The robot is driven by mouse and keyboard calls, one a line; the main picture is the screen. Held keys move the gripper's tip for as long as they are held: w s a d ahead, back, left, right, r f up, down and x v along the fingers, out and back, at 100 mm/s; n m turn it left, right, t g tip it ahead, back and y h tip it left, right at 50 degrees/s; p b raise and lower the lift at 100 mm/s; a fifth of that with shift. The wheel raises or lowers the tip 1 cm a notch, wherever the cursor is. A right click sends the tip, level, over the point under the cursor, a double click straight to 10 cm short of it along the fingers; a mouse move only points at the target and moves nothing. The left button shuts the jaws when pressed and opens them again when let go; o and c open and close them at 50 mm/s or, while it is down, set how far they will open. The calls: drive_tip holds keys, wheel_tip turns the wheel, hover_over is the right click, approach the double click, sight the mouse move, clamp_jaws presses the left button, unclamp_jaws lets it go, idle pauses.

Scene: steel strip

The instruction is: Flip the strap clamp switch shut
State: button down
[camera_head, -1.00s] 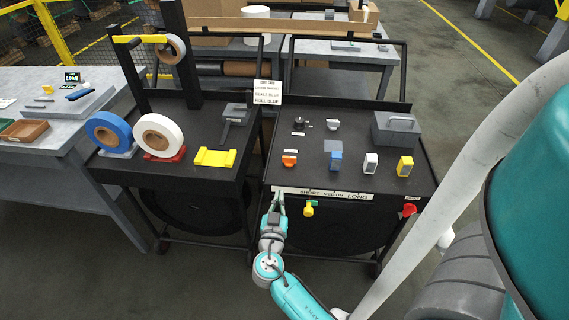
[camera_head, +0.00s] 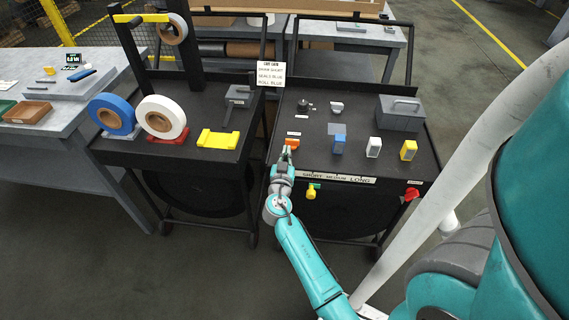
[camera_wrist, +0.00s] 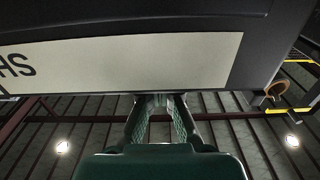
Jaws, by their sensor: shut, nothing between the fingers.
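My gripper (camera_head: 286,152) is at the front edge of the right black cart, just in front of a small orange piece (camera_head: 292,143) on its top. Whether it touches that piece cannot be told. The fingers are shut and empty; in the wrist view they (camera_wrist: 160,101) show beneath the cart's label plate (camera_wrist: 130,62). No part is clearly marked as the strap clamp switch. A small white-grey fitting (camera_head: 337,107) and a black knob (camera_head: 303,105) stand farther back on the cart top.
Blue (camera_head: 338,145), white (camera_head: 374,147) and yellow (camera_head: 408,150) blocks stand right of my gripper. A grey box (camera_head: 400,113) is behind them. A yellow knob (camera_head: 312,191) and red knob (camera_head: 411,194) stick out at the front. The left cart holds tape rolls (camera_head: 161,117).

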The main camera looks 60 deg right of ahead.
drive_tip(key=shift+x, duration=1.1)
drive_tip(key=shift+w, duration=0.35)
idle(0.7)
